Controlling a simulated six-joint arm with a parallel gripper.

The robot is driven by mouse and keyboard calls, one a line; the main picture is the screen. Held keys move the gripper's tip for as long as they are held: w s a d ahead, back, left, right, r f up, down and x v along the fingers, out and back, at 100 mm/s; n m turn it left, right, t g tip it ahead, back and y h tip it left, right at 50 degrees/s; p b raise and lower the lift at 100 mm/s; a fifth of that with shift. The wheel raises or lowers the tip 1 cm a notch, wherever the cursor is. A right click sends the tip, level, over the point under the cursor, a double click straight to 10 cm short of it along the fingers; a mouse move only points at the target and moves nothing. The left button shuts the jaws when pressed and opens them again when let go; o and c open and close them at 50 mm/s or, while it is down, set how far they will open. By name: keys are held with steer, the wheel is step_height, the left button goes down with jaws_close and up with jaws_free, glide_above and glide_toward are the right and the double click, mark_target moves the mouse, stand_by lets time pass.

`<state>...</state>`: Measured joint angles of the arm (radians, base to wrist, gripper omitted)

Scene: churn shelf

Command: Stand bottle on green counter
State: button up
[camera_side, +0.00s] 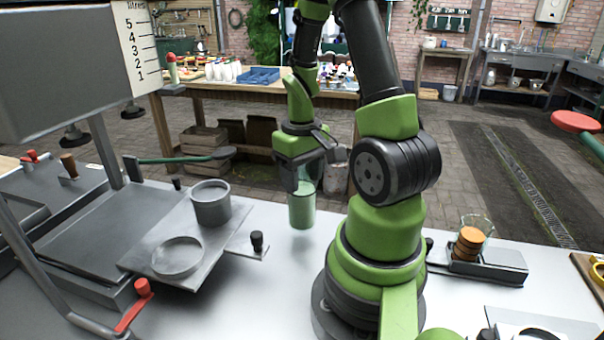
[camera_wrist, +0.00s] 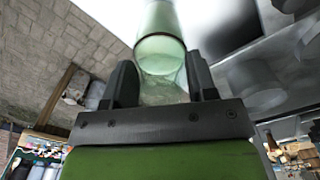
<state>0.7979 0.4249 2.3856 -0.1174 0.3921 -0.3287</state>
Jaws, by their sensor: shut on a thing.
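The bottle (camera_side: 302,207) is see-through pale green with a denser green lower part. It hangs roughly upright below my gripper (camera_side: 308,172), over the back edge area of the pale counter (camera_side: 265,290). I cannot tell whether its base touches the counter. In the wrist view, the bottle (camera_wrist: 160,45) sits between the two dark fingers of my gripper (camera_wrist: 161,82), which is shut on it. Its far end points toward the bright counter surface. The counter looks pale grey, and no green counter shows.
Left of the bottle stand a grey cup (camera_side: 211,203) and a shallow round dish (camera_side: 178,257) on a grey plate, with a small black knob (camera_side: 257,242) near. At right, a glass with orange discs (camera_side: 468,243) stands on a dark base. Counter between knob and my base is clear.

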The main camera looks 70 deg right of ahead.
stand_by(0.3)
steer(key=shift+f, duration=0.75)
steer(key=shift+f, duration=0.45)
stand_by(0.4)
steer(key=shift+f, duration=0.2)
